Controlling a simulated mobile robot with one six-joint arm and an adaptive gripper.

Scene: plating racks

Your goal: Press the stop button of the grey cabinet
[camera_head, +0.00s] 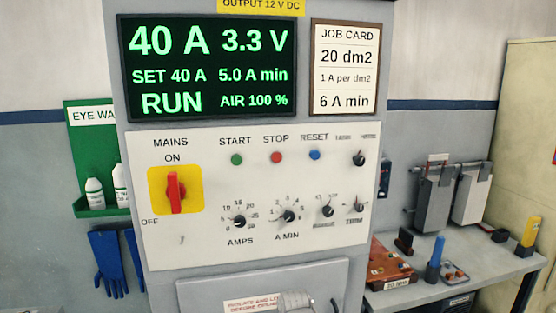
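The grey cabinet (125,60) stands in the middle of the head camera view, with a pale control panel on its front. The stop button (276,157) is a small round red button under the word STOP. It sits between the green start button (236,159) and the blue reset button (315,155). Nothing covers it. The display (207,67) above reads 40 A, 3.3 V, SET 40 A, 5.0 A min, RUN and AIR 100 %. I cannot make out my gripper in this view. A small grey part at the bottom edge is cut off and unclear.
The red mains switch (174,193) points to ON on a yellow plate. Several black knobs sit below the buttons. A job card (346,68) hangs beside the display. A bench (470,270) with tools stands right; blue gloves (108,262) hang left. The panel front is clear.

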